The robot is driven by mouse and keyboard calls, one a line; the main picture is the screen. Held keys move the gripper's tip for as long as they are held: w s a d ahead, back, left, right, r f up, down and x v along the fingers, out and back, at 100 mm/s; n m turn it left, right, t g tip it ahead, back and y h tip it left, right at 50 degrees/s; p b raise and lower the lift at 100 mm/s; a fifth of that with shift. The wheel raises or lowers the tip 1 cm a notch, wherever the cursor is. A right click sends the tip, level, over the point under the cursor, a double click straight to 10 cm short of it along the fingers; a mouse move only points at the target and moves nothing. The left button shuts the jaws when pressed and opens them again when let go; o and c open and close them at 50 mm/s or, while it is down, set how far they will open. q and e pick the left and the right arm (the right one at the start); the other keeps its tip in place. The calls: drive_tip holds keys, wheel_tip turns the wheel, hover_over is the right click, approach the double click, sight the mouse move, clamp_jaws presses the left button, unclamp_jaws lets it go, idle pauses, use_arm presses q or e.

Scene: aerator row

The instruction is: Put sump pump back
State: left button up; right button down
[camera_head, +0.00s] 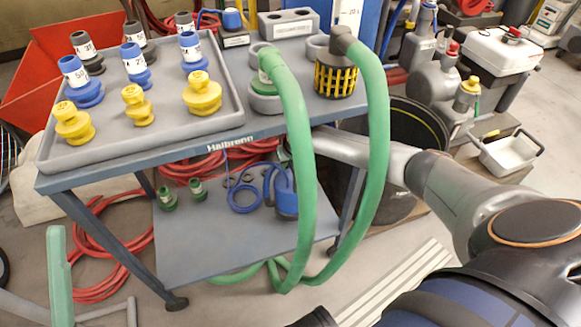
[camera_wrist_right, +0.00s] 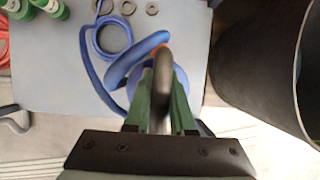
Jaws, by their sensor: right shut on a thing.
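The blue sump pump (camera_head: 286,198) is at the right part of the cart's lower shelf (camera_head: 205,255), with a blue hose coiled beside it. I cannot tell whether its base touches the shelf. In the right wrist view the pump's blue body (camera_wrist_right: 182,77) lies below my right gripper (camera_wrist_right: 160,112), whose green fingers are shut on its dark grey handle (camera_wrist_right: 162,70). In the head view the right arm reaches in from the right behind a green hose, and the fingers are mostly hidden. My left gripper is not in view.
Green hoses (camera_head: 376,130) hang in front of the cart by the right arm. A black bin (camera_head: 405,125) stands right of the cart. The grey top tray (camera_head: 150,150) holds yellow, blue and grey fittings. Green fittings (camera_head: 167,198) stand on the lower shelf's left; its front middle is clear.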

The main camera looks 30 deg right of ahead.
sight(287, 171)
drive_tip(key=shift+w+r, duration=0.2)
drive_tip(key=shift+w, duration=0.3)
drive_tip(key=shift+f+b, duration=1.25)
drive_tip(key=shift+f, duration=0.45)
drive_tip(key=c, duration=1.1)
unclamp_jaws()
drive_tip(key=shift+s+f, duration=0.2)
drive_tip(key=shift+s, duration=0.05)
drive_tip(key=o, duration=0.3)
drive_tip(key=shift+o, duration=0.2)
